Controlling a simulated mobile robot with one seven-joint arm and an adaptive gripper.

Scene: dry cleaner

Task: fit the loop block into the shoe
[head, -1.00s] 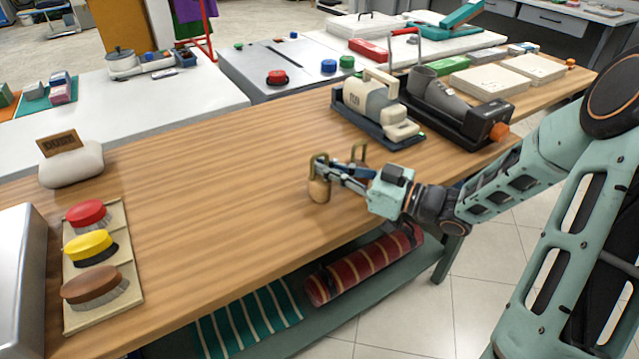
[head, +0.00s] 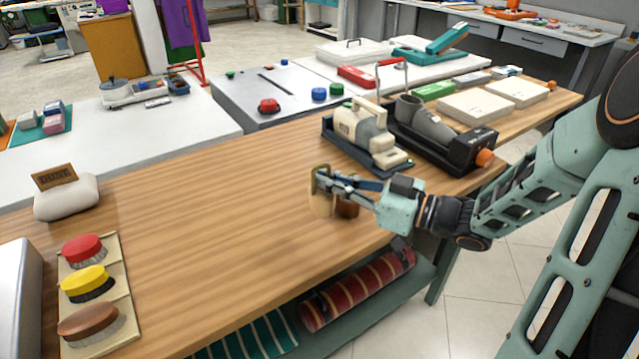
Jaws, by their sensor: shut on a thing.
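My gripper (head: 328,180) is shut on the brass loop of a pale wooden block (head: 321,204). The block hangs upright below the fingers and appears a little above the wooden table.
A cream machine (head: 365,130) on a dark tray stands left of the shoe, between it and my gripper's side. White boxes (head: 475,106) lie behind the shoe. Brushes (head: 84,284) and a white cushion-like sign holder (head: 66,200) are at the left. The table's middle (head: 210,220) is clear.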

